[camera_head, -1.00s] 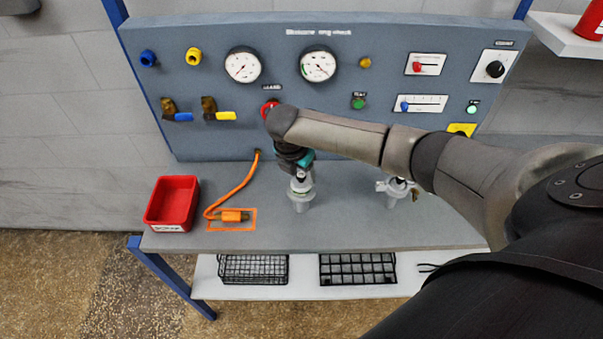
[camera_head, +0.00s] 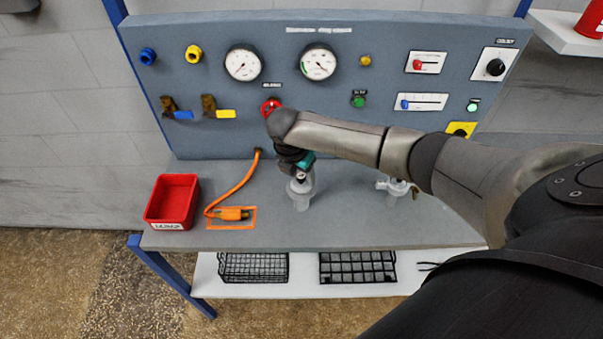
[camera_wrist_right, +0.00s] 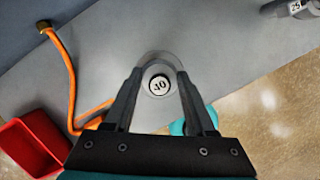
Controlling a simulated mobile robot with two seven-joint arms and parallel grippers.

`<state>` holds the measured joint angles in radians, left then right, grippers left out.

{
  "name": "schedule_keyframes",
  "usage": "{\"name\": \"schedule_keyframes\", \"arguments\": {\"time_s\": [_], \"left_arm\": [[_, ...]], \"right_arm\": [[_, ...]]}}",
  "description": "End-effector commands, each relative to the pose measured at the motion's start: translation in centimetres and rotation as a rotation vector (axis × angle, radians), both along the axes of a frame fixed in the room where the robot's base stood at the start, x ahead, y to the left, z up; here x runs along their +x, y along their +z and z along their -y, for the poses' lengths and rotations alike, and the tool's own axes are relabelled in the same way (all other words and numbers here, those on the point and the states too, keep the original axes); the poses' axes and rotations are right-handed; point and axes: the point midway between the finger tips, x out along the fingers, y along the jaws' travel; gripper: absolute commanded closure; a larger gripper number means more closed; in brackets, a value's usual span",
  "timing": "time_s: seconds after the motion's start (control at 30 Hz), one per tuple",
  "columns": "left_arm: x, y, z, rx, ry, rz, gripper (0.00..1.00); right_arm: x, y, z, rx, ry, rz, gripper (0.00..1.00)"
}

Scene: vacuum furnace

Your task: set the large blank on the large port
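The large blank (camera_wrist_right: 160,85) shows in the right wrist view as a round piece with a white top marked "40". My right gripper has its two fingers (camera_wrist_right: 160,74) spread, one on each side of it. Whether the fingers press on its edge or stand just clear cannot be told. In the head view my right gripper (camera_head: 299,174) points down at the top of the left, large port (camera_head: 301,201), a pale fitting on the bench. The arm and gripper hide the blank there, and its seating on the port is not clear. My left gripper is out of view.
A second port with a clamp (camera_head: 397,187) stands to the right, partly behind my forearm; "25" shows there in the wrist view. A red bin (camera_head: 172,203) and an orange hose (camera_head: 238,187) lie left. The gauge panel (camera_head: 215,120) rises behind. The front bench strip is clear.

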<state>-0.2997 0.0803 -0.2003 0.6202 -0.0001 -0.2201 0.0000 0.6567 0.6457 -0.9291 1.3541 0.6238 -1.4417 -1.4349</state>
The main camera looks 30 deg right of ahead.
Motion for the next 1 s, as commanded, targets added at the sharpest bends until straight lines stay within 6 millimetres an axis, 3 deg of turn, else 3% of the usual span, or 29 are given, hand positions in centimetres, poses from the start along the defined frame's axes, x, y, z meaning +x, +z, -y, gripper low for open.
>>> {"name": "schedule_keyframes", "arguments": {"time_s": [0.03, 0.3, 0.67, 0.87, 1.0], "left_arm": [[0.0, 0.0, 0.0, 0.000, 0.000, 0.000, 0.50], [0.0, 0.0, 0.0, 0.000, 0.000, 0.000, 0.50], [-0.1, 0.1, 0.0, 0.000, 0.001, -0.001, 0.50], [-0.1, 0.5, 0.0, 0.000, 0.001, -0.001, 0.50], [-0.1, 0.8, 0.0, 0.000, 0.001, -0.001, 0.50]], "right_arm": [[0.0, -0.1, 0.0, 0.000, 0.001, 0.000, 0.40], [0.0, 0.0, 0.0, -0.001, 0.001, -0.001, 0.10], [-0.1, 0.5, -0.1, 0.000, 0.001, 0.000, 0.09], [-0.3, 3.2, -0.8, 0.001, 0.002, 0.002, 0.09], [-0.7, 6.1, -1.5, 0.001, 0.002, 0.004, 0.09]]}}
